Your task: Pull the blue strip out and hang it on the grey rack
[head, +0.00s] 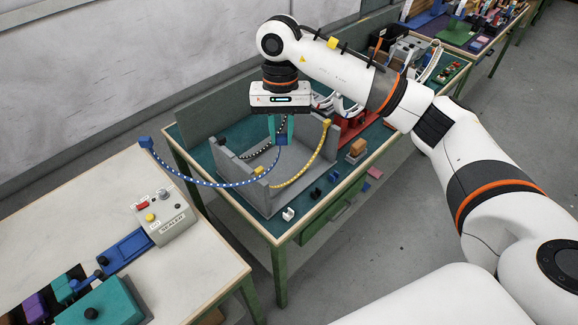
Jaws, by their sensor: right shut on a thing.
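My right gripper (280,130) points down above the green-topped table and is shut on one blue end of the blue strip (215,185). The strip is blue with white dots and sags in a long arc to the left. Its other blue end (146,142) is in the air, left of the table. The grey rack (262,200) stands on the table below the gripper. I cannot tell whether the strip touches the rack. A yellow dotted strip (305,173) and a black dotted strip (258,153) hang at the rack. My left gripper is not in view.
A sealer box (163,217) stands on the pale bench at left. A gap separates the bench and table.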

